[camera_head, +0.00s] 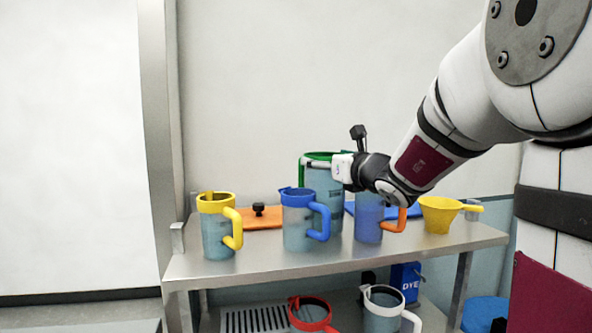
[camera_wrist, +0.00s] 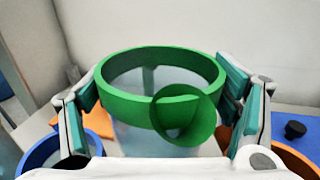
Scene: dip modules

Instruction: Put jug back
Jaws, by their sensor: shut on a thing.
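A tall clear jug with a green rim (camera_head: 323,190) is at the back of the steel shelf (camera_head: 270,262), behind the blue-rimmed jug. My gripper (camera_head: 320,163) is shut on it near the top. The jug looks upright. Its base is hidden behind the blue jug (camera_head: 298,228), so I cannot tell whether it touches the shelf.
A yellow jug (camera_head: 218,232) stands left and an orange-handled jug (camera_head: 369,222) right, close by. A yellow funnel (camera_head: 437,213), an orange board (camera_head: 258,223) and a blue board (camera_head: 412,211) share the shelf. Below are a red jug (camera_head: 312,315), a white jug (camera_head: 383,315) and a blue box (camera_head: 405,277).

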